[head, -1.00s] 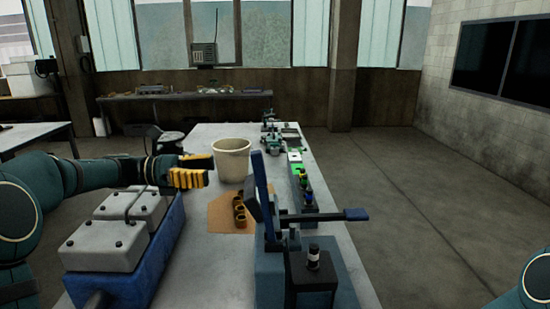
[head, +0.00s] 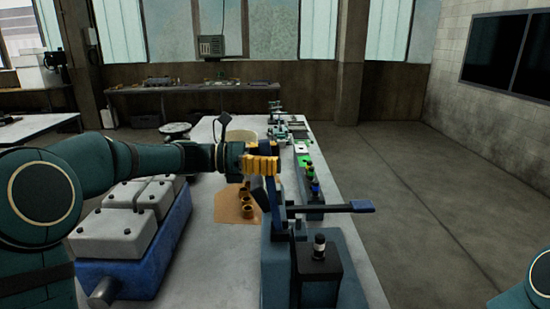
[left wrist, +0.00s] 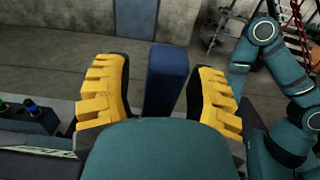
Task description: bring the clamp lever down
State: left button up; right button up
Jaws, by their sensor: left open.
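The upright blue clamp lever (head: 275,204) stands on the blue-grey fixture (head: 274,275) at the front of the bench. Its upper part is partly hidden by my left gripper (head: 262,164). In the left wrist view the blue lever (left wrist: 166,80) stands between the yellow fingers of my left gripper (left wrist: 161,95), with a gap on each side. The left gripper is open around the lever's upper part. My right gripper is outside both views.
A blue tray (head: 150,271) with grey blocks (head: 112,233) stands left of the fixture, under my left arm. Brown rings (head: 248,211) lie on an orange-brown mat (head: 228,207). Small parts line the bench's right edge.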

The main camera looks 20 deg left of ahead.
pick_arm(q)
jog(key=shift+d, duration=0.2)
grip_shut()
jog(key=shift+w+d+r+p, duration=0.1)
jog(key=shift+d+p, duration=0.1)
jog(key=shift+p, duration=0.25)
dwell(0.6)
